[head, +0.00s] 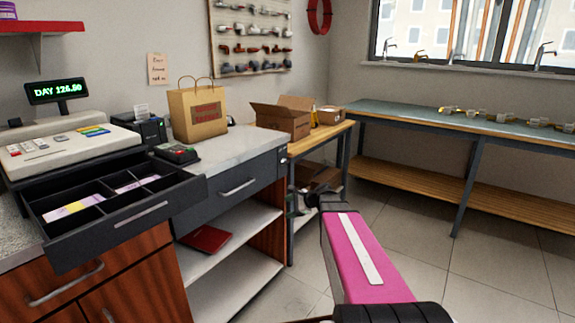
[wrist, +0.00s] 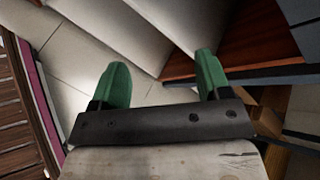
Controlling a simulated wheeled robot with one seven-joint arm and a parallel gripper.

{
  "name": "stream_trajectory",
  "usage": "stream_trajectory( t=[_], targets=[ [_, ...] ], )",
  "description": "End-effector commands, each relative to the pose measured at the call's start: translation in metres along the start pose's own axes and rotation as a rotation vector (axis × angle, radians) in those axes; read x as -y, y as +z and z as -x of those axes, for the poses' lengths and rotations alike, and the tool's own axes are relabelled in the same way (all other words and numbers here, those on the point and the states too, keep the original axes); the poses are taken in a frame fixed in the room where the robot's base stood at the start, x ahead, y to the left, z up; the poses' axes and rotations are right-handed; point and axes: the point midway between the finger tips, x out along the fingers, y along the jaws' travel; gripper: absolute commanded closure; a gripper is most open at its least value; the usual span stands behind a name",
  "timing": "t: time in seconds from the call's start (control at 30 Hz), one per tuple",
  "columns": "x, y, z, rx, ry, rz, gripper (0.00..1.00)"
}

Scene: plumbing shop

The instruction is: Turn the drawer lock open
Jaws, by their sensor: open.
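The closed dark drawer (head: 222,193) sits under the white counter top, with a silver bar handle (head: 238,187). A small pale fitting (head: 283,156), which looks like the drawer lock, is at the right end of the drawer front. It is too small to tell which way it is turned. My gripper (wrist: 161,62) shows in the wrist view with two green fingers spread apart and nothing between them. White shelf boards and a reddish wood panel lie beyond the fingers. I cannot make out the lock in the wrist view. In the head view my arm reaches to the right of the counter.
An open cash drawer (head: 120,205) with notes juts out at left under the register (head: 65,145). A paper bag (head: 197,112) and card reader (head: 176,153) stand on the counter. A wooden table (head: 330,130) with cardboard boxes stands beyond. The tiled floor at right is clear.

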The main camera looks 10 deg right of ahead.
Motion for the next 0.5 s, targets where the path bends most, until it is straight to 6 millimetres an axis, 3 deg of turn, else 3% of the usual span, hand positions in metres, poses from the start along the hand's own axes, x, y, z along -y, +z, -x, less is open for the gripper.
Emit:
stream_trajectory(
  t=[0.03,0.2,0.33,0.5],
  targets=[
    [0.03,-0.008,0.006,0.045,-0.072,-0.106,0.3],
    [0.107,-0.018,0.041,0.24,-0.277,-0.458,0.3],
    [0.147,-0.025,0.067,0.369,-0.369,-0.64,0.3],
    [0.168,-0.028,0.084,0.456,-0.415,-0.747,0.3]
  ],
)
